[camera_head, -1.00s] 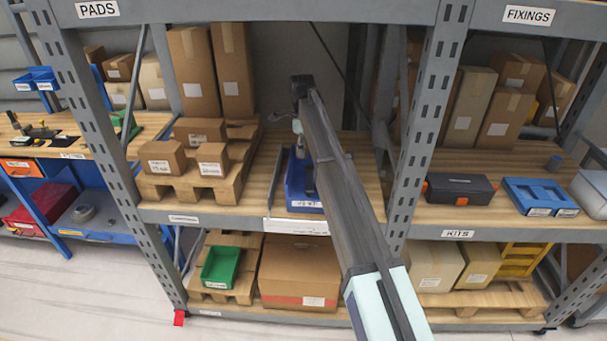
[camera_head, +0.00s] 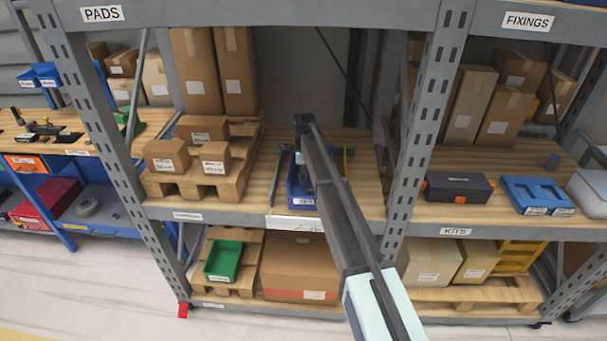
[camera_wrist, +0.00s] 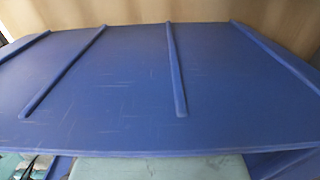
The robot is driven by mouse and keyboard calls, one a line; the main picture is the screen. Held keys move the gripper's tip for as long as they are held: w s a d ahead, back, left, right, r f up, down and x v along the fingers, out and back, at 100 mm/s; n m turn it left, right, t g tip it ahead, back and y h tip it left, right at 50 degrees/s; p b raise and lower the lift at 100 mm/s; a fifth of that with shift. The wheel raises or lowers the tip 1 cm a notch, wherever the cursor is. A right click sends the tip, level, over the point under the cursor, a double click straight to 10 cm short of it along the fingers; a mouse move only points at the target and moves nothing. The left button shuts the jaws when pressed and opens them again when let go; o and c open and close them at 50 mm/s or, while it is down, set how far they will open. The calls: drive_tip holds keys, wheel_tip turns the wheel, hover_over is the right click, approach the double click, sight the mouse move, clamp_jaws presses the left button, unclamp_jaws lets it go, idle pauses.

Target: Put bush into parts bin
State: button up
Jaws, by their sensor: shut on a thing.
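The blue parts bin (camera_head: 303,199) stands on the middle shelf, partly hidden behind my arm. In the wrist view a ribbed blue surface of the bin (camera_wrist: 140,85) fills most of the picture, very close. My gripper (camera_head: 299,158) is low at the bin, mostly hidden by my arm. It is shut, but its fingertips and the bush between them are not clearly visible. A pale teal block shows at the bottom edge of the wrist view; I cannot tell whether it is part of my gripper.
A pallet with small cartons (camera_head: 200,183) stands left of the bin. A grey upright (camera_head: 415,130) rises to the right. A black case (camera_head: 459,187) and a blue case (camera_head: 537,195) lie on the right shelf. A green bin (camera_head: 224,262) is below.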

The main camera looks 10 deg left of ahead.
drive_tip(key=o, duration=1.2)
wheel_tip(320, 180, up, 12)
drive_tip(key=b, duration=0.3)
